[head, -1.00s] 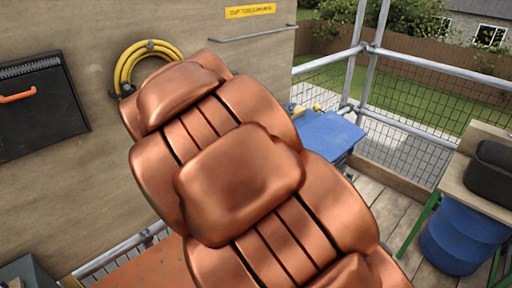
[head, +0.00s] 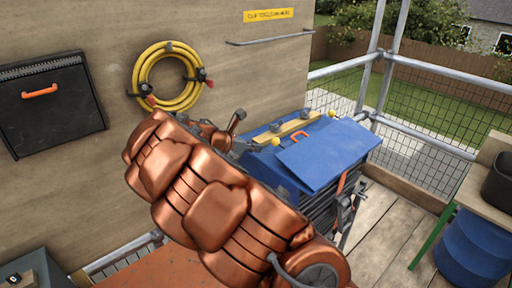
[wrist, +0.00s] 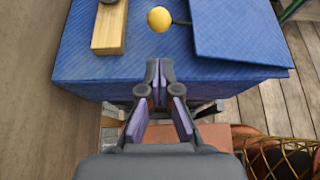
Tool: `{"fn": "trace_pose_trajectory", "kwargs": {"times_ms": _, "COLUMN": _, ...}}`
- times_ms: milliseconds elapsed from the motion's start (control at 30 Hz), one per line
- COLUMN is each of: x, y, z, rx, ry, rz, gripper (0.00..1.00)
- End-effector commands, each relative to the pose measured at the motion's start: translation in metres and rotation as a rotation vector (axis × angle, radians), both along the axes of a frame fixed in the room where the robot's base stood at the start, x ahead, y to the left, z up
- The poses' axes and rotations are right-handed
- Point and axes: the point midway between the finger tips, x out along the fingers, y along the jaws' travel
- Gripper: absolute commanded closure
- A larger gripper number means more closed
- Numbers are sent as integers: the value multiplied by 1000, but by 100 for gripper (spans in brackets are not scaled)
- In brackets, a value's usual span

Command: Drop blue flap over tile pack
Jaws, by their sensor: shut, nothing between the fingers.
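The tile pack (head: 318,208) shows in the head view as a dark, layered stack under a blue cover. The blue flap (head: 325,158) lies as a raised, slanting panel on the right part of its top. In the wrist view the flap (wrist: 240,30) is at the upper right. My gripper (wrist: 160,68) is shut and empty. Its fingertips are at the near edge of the blue cover (wrist: 100,68), left of the flap and apart from it. In the head view my copper-coloured arm hides part of the pack's left side.
A wooden batten (head: 287,130) and yellow balls (head: 275,142) are on the cover. An orange strap (head: 342,182) hangs at the pack's side. A yellow hose (head: 140,72) hangs on the wall. Railings (head: 430,72) and a blue barrel (head: 470,245) stand to the right.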

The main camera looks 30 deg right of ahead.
Motion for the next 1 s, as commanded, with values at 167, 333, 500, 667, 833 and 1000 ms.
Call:
{"fn": "trace_pose_trajectory", "kwargs": {"times_ms": 167, "x": 2, "y": -27, "z": -15, "rx": 0, "ry": 2, "rz": -3, "gripper": 100}}
{"fn": "trace_pose_trajectory", "kwargs": {"times_ms": 333, "x": 4, "y": -48, "z": -26, "rx": 0, "ry": 0, "rz": -7, "gripper": 100}}
{"fn": "trace_pose_trajectory", "kwargs": {"times_ms": 500, "x": 7, "y": -60, "z": -34, "rx": 0, "ry": -2, "rz": -3, "gripper": 100}}
{"fn": "trace_pose_trajectory", "kwargs": {"times_ms": 667, "x": 7, "y": -65, "z": -38, "rx": 1, "ry": -2, "rz": -2, "gripper": 100}}
{"fn": "trace_pose_trajectory", "kwargs": {"times_ms": 833, "x": 7, "y": -66, "z": -38, "rx": 1, "ry": -2, "rz": -2, "gripper": 100}}
{"fn": "trace_pose_trajectory", "kwargs": {"times_ms": 1000, "x": 7, "y": -66, "z": -38, "rx": 1, "ry": -2, "rz": -2, "gripper": 100}}
